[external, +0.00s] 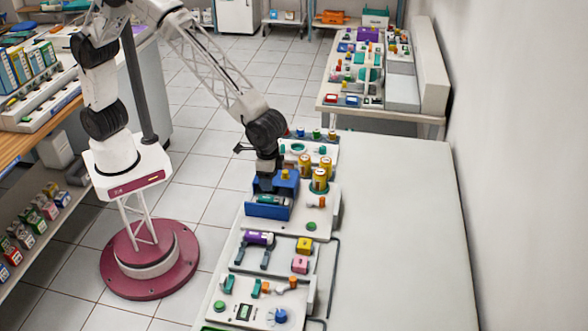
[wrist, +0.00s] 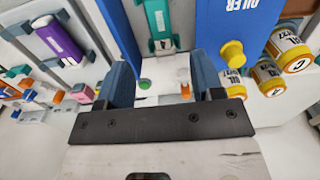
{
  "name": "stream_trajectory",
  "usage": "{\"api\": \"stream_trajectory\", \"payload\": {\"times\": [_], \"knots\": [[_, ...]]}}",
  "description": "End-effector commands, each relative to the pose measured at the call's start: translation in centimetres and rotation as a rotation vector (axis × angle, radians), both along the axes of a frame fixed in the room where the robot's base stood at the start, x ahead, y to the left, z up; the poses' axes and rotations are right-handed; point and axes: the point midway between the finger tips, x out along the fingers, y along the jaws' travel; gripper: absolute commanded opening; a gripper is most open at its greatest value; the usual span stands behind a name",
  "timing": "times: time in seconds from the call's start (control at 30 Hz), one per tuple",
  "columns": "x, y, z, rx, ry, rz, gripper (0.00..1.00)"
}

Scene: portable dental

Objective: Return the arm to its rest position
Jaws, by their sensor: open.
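My gripper (external: 270,183) is at the end of the arm, low over the blue oiler unit (external: 268,211) on the white bench. In the wrist view my gripper (wrist: 163,78) has its two blue-grey fingers apart, with nothing held between them. The oiler's blue panel (wrist: 215,30) stands just beyond the fingers, with a yellow knob (wrist: 233,54) on it. A teal and white piece (wrist: 160,22) stands beside the panel, in front of the fingers. I cannot tell whether the fingers touch the unit.
Yellow canisters (external: 320,180) stand right of the gripper. A purple handpiece (external: 258,239) lies on a nearer tray with several small coloured parts. The bench's right side (external: 400,230) is bare. A shelving unit (external: 40,90) with boxes stands at the left. Tiled floor (external: 215,120) lies between.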

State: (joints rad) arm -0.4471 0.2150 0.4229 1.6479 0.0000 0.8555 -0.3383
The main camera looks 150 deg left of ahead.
Motion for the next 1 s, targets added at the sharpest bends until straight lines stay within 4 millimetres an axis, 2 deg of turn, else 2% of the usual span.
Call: {"api": "stream_trajectory", "payload": {"times": [0.27, 0.47, 0.67, 1.0], "knots": [[-0.2, -0.6, 0.6, 0.002, -0.004, -0.009, 0.61], [-1.4, -3.1, 3.0, 0.006, -0.015, -0.047, 0.61], [-3.7, -7.3, 6.9, 0.015, -0.033, -0.114, 0.61], [-9.5, -15.0, 12.9, 0.028, -0.067, -0.244, 0.61]]}}
